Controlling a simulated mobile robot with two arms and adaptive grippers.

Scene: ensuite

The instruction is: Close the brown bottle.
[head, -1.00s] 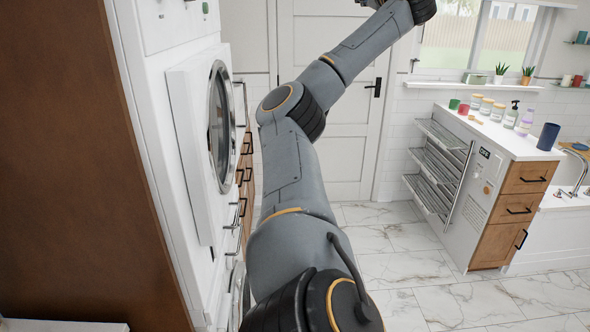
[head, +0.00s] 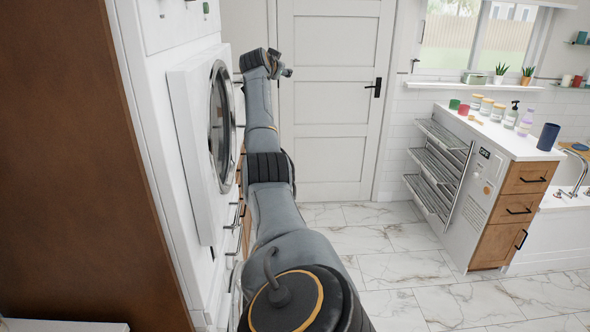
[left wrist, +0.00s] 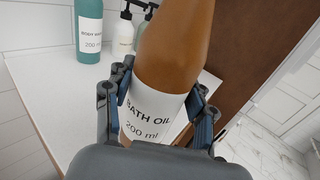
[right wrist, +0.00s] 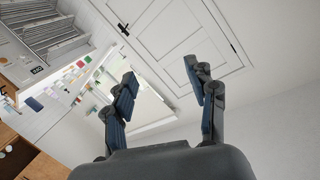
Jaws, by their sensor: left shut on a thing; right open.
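The brown bottle (left wrist: 172,50) shows in the left wrist view, with a white label reading "BATH OIL 200 ml". My left gripper (left wrist: 162,92) is shut around its labelled body, one finger on each side. The bottle's top runs out of the picture, so I cannot see its mouth or any cap on it. The bottle and left gripper do not show in the head view. My right gripper (right wrist: 160,76) is open with nothing between its fingers. In the head view it is small, at the end of my raised arm (head: 283,72), in front of the white door.
A teal body wash bottle (left wrist: 89,28) and pump bottles (left wrist: 126,32) stand on a white surface (left wrist: 62,95) behind the brown bottle. A white door (head: 335,110) is ahead. A cabinet (head: 490,190) with several jars and bottles stands right. Marble floor (head: 440,300) is clear between.

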